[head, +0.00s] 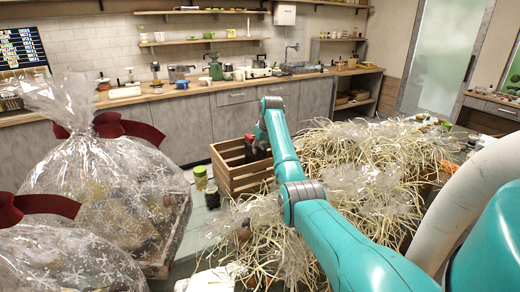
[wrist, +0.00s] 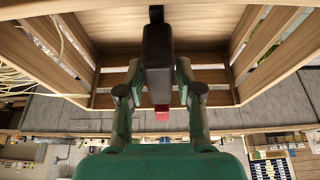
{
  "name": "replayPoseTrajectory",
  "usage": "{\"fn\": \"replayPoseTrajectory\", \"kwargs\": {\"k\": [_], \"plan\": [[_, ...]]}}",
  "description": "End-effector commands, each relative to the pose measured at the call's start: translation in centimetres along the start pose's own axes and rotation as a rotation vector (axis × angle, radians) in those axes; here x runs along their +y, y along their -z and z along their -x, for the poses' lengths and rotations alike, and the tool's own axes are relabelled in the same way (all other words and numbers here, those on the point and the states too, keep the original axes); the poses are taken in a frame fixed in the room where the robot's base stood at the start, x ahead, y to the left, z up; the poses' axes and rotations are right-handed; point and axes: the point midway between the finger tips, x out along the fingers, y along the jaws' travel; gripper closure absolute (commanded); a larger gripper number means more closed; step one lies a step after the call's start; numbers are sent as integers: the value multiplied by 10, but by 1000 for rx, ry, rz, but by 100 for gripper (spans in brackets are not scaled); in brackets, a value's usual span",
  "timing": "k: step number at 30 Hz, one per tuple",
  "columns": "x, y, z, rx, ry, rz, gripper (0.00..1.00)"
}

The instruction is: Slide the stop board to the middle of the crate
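The wooden slatted crate (head: 233,184) stands on the table at the centre of the head view. Its slatted side walls and end wall also show in the wrist view (wrist: 95,100). My gripper (wrist: 160,72) reaches down into the crate. Its two fingers stand on either side of a dark narrow block (wrist: 158,55) and appear to touch it. This block may be the grip of the stop board; I cannot tell for sure. A small red part (wrist: 161,113) shows just beyond it. In the head view my arm hides part of the crate's inside.
Two cellophane-wrapped hampers (head: 110,190) with red bows stand at the left. A heap of pale straw filler (head: 370,150) lies to the right, close to my arm. Small jars (head: 201,178) stand left of the crate. A kitchen counter (head: 165,93) runs along the back.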

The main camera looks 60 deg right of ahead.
Motion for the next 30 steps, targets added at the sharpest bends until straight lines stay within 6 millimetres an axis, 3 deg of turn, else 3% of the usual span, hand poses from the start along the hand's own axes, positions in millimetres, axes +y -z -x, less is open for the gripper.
{"fn": "replayPoseTrajectory", "kwargs": {"k": [18, 30], "plan": [[1, 1, 102, 3, -1, 0, 65], [1, 0, 117, 1, 0, -1, 65]]}}
